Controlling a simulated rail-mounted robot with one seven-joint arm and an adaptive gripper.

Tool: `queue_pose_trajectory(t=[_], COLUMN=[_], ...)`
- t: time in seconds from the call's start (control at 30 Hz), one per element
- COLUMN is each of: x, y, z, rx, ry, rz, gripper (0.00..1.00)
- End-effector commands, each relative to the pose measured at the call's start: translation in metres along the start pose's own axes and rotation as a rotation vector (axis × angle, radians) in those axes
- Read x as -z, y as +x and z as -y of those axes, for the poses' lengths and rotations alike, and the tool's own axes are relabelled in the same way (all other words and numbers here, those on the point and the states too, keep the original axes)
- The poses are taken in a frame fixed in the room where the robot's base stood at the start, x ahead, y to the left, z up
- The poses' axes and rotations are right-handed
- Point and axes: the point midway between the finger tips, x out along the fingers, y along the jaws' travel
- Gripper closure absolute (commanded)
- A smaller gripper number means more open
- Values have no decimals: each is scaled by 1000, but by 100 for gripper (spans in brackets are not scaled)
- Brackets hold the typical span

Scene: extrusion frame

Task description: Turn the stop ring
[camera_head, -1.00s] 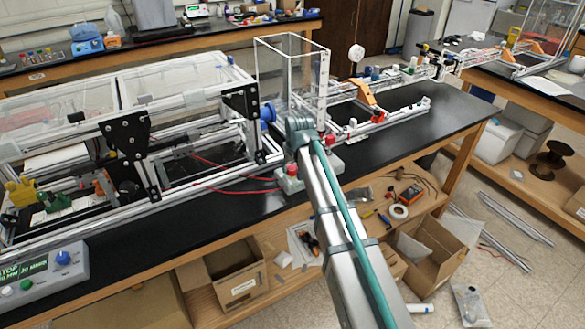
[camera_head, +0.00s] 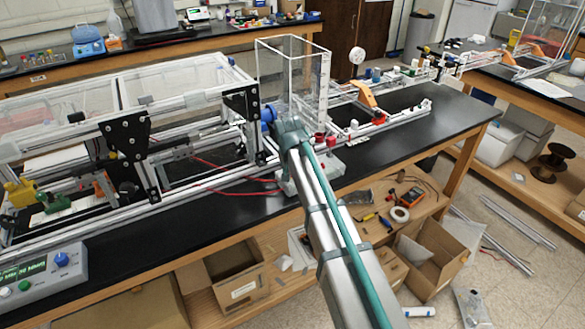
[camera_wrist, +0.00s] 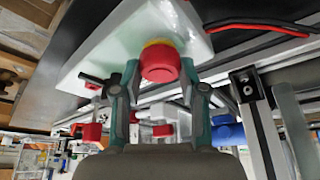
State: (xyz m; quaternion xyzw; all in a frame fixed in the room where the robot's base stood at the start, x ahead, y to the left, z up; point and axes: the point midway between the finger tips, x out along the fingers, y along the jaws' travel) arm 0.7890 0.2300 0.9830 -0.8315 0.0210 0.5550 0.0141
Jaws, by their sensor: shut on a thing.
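The stop ring is a round red knob (camera_wrist: 160,63) with a yellow band behind it, mounted on a white box. In the wrist view it sits between the two teal fingers of my gripper (camera_wrist: 161,72). The fingers are shut on it, one at each side; their exact contact is hard to see. In the camera_head view my gripper (camera_head: 288,136) is at the bench's front side, near the clear upright box. My arm hides the knob there; the white box (camera_head: 330,171) shows partly.
A blue round part (camera_head: 268,114) on the extrusion frame (camera_head: 190,180) is close left of my gripper. Red cables (camera_head: 235,193) lie on the black bench to the left. A clear upright box (camera_head: 290,75) stands behind. Red parts (camera_head: 331,141) are close to the right.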

Motion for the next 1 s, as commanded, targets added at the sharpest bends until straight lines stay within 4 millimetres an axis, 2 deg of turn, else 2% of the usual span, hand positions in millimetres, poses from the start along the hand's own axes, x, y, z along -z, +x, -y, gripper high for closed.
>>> queue_pose_trajectory(t=[0.1, 0.13, 0.27, 0.67, 0.87, 1.0], x=[-1, -1, -1, 0, 0, 0], y=[0, 0, 0, -4, -28, -55], z=[0, 0, 0, 0, 0, 0], rx=[-1, -1, 0, 0, 1, 1], ry=[-1, -1, -1, -1, -2, -2], rz=[2, 2, 2, 1, -2, -2], gripper=[93, 55, 33, 33, 33, 33])
